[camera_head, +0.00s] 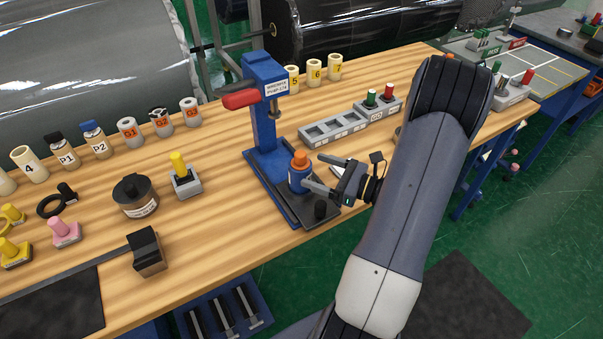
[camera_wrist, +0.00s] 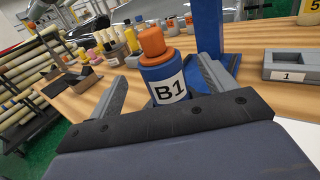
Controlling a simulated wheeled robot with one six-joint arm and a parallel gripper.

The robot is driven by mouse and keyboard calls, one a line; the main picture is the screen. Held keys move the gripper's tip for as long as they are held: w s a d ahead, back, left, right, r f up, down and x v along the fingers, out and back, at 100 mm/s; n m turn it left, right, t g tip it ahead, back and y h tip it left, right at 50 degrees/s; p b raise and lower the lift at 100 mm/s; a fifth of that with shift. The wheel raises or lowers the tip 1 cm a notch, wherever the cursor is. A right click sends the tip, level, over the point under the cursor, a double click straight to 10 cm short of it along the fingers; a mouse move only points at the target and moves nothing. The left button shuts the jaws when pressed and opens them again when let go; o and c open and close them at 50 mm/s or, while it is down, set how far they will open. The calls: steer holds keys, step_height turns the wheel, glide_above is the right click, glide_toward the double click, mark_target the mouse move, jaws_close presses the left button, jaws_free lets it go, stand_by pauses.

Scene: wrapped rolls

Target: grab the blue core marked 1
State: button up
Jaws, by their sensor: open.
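The blue core marked B1 (camera_head: 295,181) stands upright on the base of the blue press, with an orange piece (camera_head: 300,158) on top. In the wrist view the blue core (camera_wrist: 165,85) is straight ahead, its B1 label facing me and its lower end hidden by my gripper body. My gripper (camera_head: 314,171) is open and comes in low from the right. In the wrist view its fingers (camera_wrist: 162,72) lie to the left and right of the core, and neither is clearly touching it.
The blue press (camera_head: 265,115) with a red handle rises just behind the core. A grey tray (camera_head: 335,130) lies to the right. Several marked rolls line the table's back. Table front-left holds a black block (camera_head: 148,252).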

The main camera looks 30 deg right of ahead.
mark_target(294, 166)
steer(key=shift+f+p+x, duration=0.15)
steer(key=shift+p+x, duration=0.2)
steer(key=shift+x, duration=0.85)
steer(key=shift+f+p+x, duration=0.2)
steer(key=shift+p+x, duration=0.15)
steer(key=shift+x, duration=0.85)
steer(key=shift+f+p+x, duration=0.15)
steer(key=shift+p+x, duration=0.2)
steer(key=shift+x, duration=0.85)
steer(key=shift+c, duration=0.2)
steer(key=c, duration=1.2)
steer(key=shift+r, duration=0.1)
